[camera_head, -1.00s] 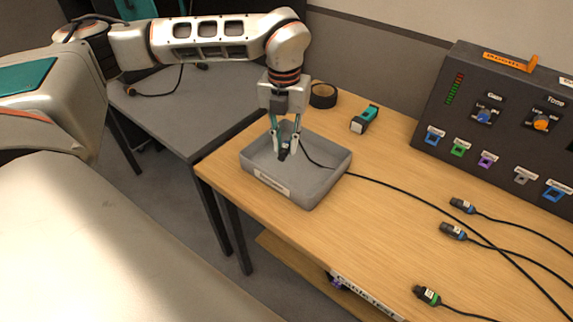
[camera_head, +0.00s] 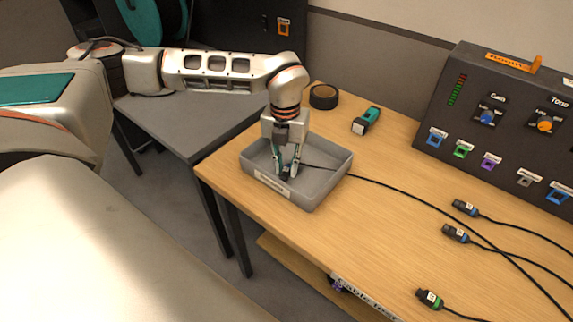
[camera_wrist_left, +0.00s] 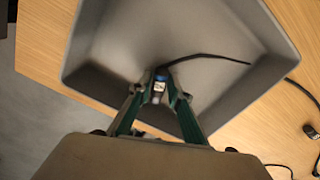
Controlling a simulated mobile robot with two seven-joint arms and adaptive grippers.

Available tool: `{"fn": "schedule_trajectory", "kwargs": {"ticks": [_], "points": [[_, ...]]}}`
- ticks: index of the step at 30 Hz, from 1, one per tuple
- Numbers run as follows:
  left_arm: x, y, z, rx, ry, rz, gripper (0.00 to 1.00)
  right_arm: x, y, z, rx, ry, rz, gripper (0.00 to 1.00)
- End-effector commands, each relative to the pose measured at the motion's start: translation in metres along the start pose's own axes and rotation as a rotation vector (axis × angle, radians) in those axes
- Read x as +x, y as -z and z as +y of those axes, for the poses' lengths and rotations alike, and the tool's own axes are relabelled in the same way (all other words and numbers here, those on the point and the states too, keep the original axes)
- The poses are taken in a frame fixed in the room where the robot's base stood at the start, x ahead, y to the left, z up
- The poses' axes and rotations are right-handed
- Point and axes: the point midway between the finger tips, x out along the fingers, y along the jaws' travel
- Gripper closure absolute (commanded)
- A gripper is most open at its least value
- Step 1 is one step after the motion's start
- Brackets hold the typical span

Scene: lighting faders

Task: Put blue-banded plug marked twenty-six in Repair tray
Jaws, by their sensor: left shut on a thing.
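My left gripper (camera_head: 285,170) is down inside the grey tray (camera_head: 322,187) and shut on a dark plug. In the left wrist view the gripper (camera_wrist_left: 158,92) holds the plug (camera_wrist_left: 160,85) between its fingertips, over the tray floor. The plug shows a blue band and a white label too small to read. Its black cable runs out over the tray's right side. The tray has a white label (camera_head: 272,184) on its front wall, not legible. I cannot tell whether the plug touches the tray floor. My right gripper is not in view.
Two blue-banded plugs (camera_head: 465,207) (camera_head: 455,233) and a green-banded plug (camera_head: 430,299) lie on the wooden table at the right. A black panel (camera_head: 500,120) with coloured sockets stands behind. A tape roll (camera_head: 323,97) and a teal-black device (camera_head: 366,120) lie behind the tray.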

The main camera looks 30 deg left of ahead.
Motion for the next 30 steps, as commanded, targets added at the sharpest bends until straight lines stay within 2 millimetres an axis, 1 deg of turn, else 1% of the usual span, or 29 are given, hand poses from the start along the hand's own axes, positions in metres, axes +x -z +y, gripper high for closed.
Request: {"fn": "schedule_trajectory", "kwargs": {"ticks": [2,3,4,5,14,17,20,22,30], "points": [[0.003,0.0,0.0,0.0,-0.001,0.001,1.0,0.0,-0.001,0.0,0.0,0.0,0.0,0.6],[0.003,0.0,0.0,0.0,0.0,0.001,0.74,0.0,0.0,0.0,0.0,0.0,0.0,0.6],[0.003,0.0,0.0,0.0,0.0,0.001,0.67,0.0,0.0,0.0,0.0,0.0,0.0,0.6],[0.003,0.0,0.0,0.0,0.0,0.001,0.65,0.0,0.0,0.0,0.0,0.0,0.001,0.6],[0.002,0.0,0.0,0.0,0.0,0.001,0.65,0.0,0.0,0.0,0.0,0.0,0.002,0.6],[-0.003,0.0,0.0,0.0,0.0,-0.001,0.65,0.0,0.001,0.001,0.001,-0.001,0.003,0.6],[-0.015,-0.001,0.0,0.0,0.001,-0.002,0.65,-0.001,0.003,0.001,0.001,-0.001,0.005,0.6],[-0.027,-0.001,-0.001,0.001,0.002,-0.003,0.65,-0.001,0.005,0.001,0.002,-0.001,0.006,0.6],[-0.083,-0.001,0.0,-0.001,0.001,-0.003,0.65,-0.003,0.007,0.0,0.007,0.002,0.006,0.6]]}}
